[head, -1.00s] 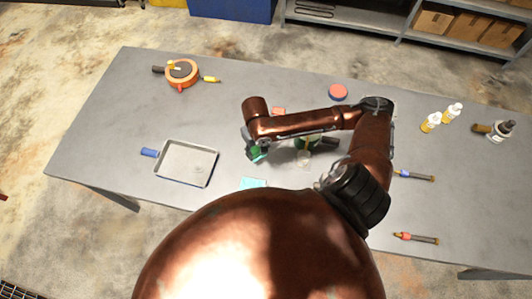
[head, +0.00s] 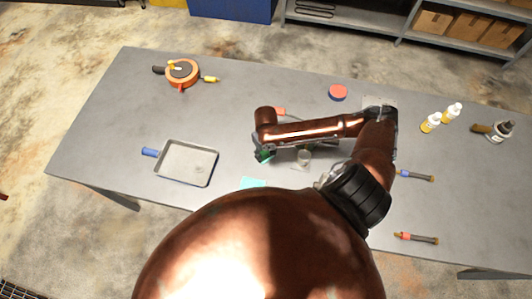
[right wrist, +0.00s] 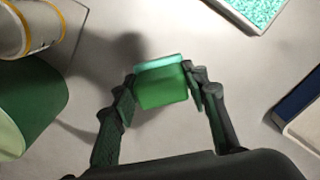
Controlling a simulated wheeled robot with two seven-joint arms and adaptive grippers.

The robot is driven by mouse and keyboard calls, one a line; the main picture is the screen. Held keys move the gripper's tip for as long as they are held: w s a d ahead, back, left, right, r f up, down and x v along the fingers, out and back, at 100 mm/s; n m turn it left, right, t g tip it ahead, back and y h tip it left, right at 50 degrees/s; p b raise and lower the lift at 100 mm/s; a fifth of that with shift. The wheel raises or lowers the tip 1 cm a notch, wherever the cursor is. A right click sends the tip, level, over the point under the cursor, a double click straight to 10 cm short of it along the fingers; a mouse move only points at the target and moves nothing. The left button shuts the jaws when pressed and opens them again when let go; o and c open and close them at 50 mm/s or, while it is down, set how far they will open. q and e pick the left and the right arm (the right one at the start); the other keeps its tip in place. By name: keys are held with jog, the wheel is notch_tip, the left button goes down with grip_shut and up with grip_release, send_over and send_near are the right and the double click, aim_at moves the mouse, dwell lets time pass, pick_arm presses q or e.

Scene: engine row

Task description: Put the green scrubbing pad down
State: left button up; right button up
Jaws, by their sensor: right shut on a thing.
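The green scrubbing pad (right wrist: 162,88) is between the two fingers of my right gripper (right wrist: 160,92) in the right wrist view. The fingers are shut on its sides, and a paler teal layer shows along its far edge. In the head view my right gripper (head: 264,156) is over the middle of the table, right of the tray, and largely covered by my own arm. The gap between pad and table cannot be judged. My left gripper is not in view.
On the grey table (head: 110,120), a metal tray (head: 213,166) lies left of my gripper and a cyan piece (head: 252,183) in front. Bottles (head: 431,122) stand at right.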

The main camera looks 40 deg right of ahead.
aim_at(266, 153)
jog(key=shift+f, duration=0.1)
jog(key=o, duration=1.2)
notch_tip(266, 153, up, 12)
